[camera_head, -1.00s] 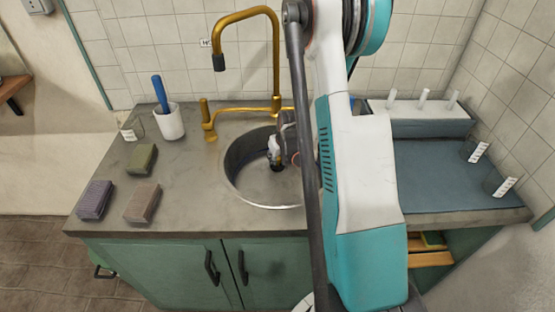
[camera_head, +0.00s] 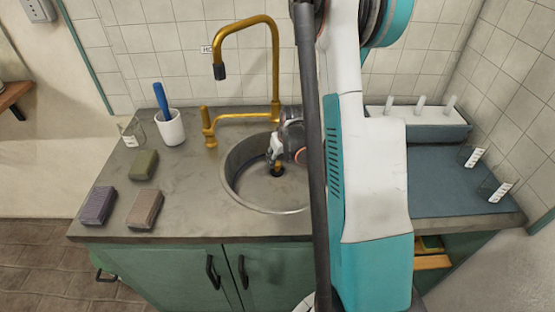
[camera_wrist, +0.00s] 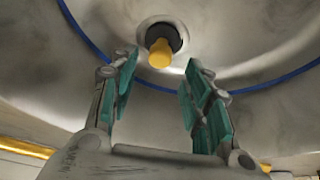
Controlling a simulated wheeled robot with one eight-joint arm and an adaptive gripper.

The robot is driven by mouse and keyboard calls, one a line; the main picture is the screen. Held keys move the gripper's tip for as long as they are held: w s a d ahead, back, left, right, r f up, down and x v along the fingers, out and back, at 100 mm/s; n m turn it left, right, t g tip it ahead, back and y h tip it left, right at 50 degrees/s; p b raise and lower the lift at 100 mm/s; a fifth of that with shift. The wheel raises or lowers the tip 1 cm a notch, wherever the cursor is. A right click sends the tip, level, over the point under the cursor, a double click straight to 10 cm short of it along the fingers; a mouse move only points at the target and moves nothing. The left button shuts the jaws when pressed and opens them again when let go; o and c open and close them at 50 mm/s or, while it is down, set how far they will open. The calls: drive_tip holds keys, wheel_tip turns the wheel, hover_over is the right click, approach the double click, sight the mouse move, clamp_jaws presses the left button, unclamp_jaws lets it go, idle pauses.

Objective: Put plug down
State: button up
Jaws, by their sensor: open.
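The plug is a dark disc with a yellow knob (camera_wrist: 160,54). It sits at the drain in the floor of the round metal sink (camera_head: 232,180). In the head view the plug (camera_head: 277,171) shows just below my gripper (camera_head: 277,155). In the wrist view my gripper (camera_wrist: 160,62) is open, with its two green-padded fingers apart and nothing between them. The plug's knob lies beyond the fingertips, between them in the picture, and looks clear of both. My arm hides the right part of the sink.
A brass faucet (camera_head: 276,70) arches behind the sink. A white cup (camera_head: 170,128) with a blue-handled item, a glass (camera_head: 133,132) and three sponges (camera_head: 145,165) stand left. A white rack (camera_head: 415,118) and two labelled glasses (camera_head: 501,188) stand right. A blue line (camera_wrist: 95,52) curves around the basin.

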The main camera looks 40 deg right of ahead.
drive_tip(key=p+v, duration=0.1)
drive_tip(key=v, duration=0.5)
drive_tip(key=shift+p, duration=0.35)
